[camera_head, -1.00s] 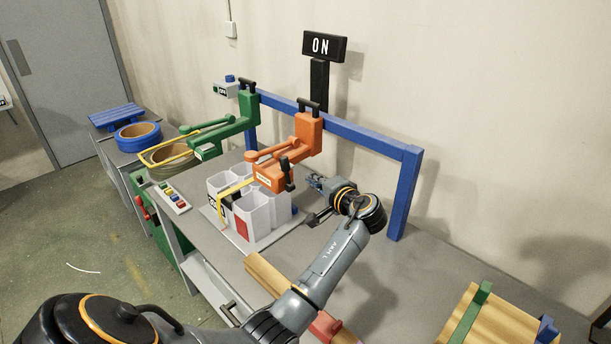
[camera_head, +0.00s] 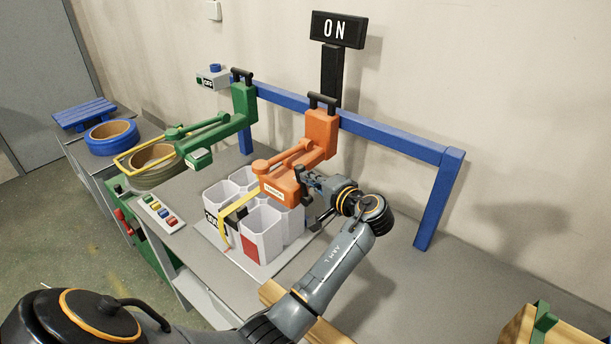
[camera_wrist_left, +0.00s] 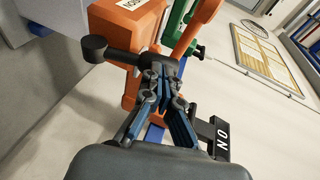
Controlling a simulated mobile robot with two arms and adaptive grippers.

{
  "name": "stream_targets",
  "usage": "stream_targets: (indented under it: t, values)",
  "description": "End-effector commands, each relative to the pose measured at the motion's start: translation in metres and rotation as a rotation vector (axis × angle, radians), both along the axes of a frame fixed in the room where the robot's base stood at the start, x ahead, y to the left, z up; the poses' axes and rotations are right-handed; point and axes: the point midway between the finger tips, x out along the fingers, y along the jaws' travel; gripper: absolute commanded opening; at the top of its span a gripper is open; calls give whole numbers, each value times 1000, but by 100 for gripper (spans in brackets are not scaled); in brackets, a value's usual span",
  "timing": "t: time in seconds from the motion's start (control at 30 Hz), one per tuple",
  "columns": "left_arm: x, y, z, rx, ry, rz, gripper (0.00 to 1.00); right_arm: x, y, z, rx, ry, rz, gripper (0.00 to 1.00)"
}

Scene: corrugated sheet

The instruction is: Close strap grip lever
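The orange strapping tool (camera_head: 299,164) hangs from the blue frame over a white cluster of containers (camera_head: 262,228). Its black grip lever (camera_head: 302,180) is on the tool's right end. In the left wrist view the lever (camera_wrist_left: 97,48) crosses in front of the orange body (camera_wrist_left: 125,28), its rounded knob sticking out to the left. My left gripper (camera_head: 312,186) is at the lever, beside the orange body. In the wrist view its fingers (camera_wrist_left: 163,82) come close together at the lever's right part; the exact contact is partly hidden. My right gripper is not in view.
A green tool (camera_head: 218,132) hangs left of the orange one on the blue frame (camera_head: 395,137). An ON sign (camera_head: 338,30) stands behind. A yellow strap (camera_head: 222,228) runs over the containers. A button panel (camera_head: 161,213) is at the left.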

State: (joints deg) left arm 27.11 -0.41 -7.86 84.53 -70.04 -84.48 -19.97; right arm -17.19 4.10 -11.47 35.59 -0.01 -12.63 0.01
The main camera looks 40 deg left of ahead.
Motion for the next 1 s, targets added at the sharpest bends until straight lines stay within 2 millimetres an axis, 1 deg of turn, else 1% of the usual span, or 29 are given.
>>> stream_targets:
  t: [0.43,0.57,0.7,0.8,1.0]
  values:
    - [-1,-2,0,-2,0,0,0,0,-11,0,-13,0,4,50]
    - [0,2,4,-36,2,0,0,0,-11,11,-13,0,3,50]
    - [0,9,6,-90,8,1,0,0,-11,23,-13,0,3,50]
    - [1,15,3,-88,8,0,0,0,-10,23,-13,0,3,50]
    - [1,15,1,-88,7,0,0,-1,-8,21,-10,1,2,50]
